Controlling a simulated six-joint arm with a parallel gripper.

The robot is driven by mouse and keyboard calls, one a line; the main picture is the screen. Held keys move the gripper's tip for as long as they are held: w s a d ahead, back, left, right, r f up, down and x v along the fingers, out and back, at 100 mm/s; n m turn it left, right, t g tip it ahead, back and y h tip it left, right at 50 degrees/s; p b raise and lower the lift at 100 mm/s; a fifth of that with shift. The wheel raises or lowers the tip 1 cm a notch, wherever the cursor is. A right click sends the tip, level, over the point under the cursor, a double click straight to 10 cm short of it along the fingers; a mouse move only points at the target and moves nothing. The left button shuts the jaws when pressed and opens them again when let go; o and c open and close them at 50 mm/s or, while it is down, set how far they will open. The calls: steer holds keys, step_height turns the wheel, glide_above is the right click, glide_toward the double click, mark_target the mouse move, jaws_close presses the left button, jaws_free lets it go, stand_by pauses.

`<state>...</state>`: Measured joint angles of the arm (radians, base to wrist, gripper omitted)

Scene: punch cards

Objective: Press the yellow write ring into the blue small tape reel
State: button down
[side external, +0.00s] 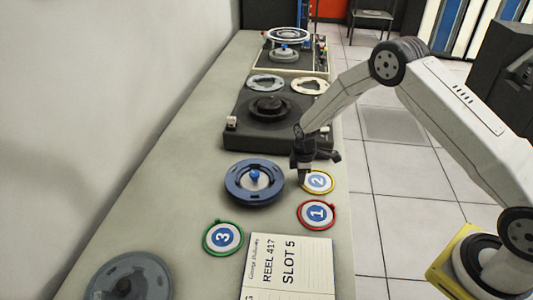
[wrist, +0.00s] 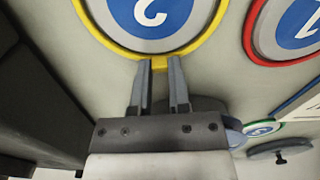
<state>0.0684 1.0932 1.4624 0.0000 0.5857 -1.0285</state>
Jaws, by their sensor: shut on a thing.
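The yellow write ring (side external: 332,187) lies around a white and blue disc marked 2, at the right side of the bench. In the wrist view the ring (wrist: 98,33) fills the top, with its small tab between my fingertips. My gripper (side external: 305,180) points down at the ring's left edge. In the wrist view my gripper (wrist: 160,68) is shut on the tab. I cannot tell whether the ring is lifted at all. The blue small tape reel (side external: 235,192) lies flat just left of my gripper, with a blue knob at its centre. It is mostly hidden in the wrist view.
A red ring (side external: 302,216) around disc 1 and a green ring (side external: 206,244) around disc 3 lie nearby. A paper card (side external: 290,270) and a grey reel (side external: 150,268) are in front. A dark tape deck (side external: 235,137) stands behind the blue reel.

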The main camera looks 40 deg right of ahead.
mark_target(275, 178)
steer(key=shift+r, duration=0.1)
steer(key=shift+r, duration=2.85)
steer(key=shift+w+a+r+n, duration=0.2)
steer(key=shift+a+r+n, duration=0.1)
steer(key=shift+a+n, duration=0.25)
steer(key=a+r+n, duration=0.1)
steer(key=a+n, duration=0.1)
steer(key=w+a+r+n, duration=0.1)
steer(key=a+n, duration=0.1)
steer(key=a, duration=0.1)
steer(key=a+r+n, duration=0.1)
steer(key=a+n, duration=0.1)
steer(key=n, duration=0.1)
steer(key=shift+w+a+r, duration=0.3)
steer(key=shift+w, duration=0.1)
steer(key=a+r+n, duration=0.4)
steer(key=a+n, duration=0.4)
steer(key=shift+w+a, duration=0.15)
steer(key=shift+a, duration=0.1)
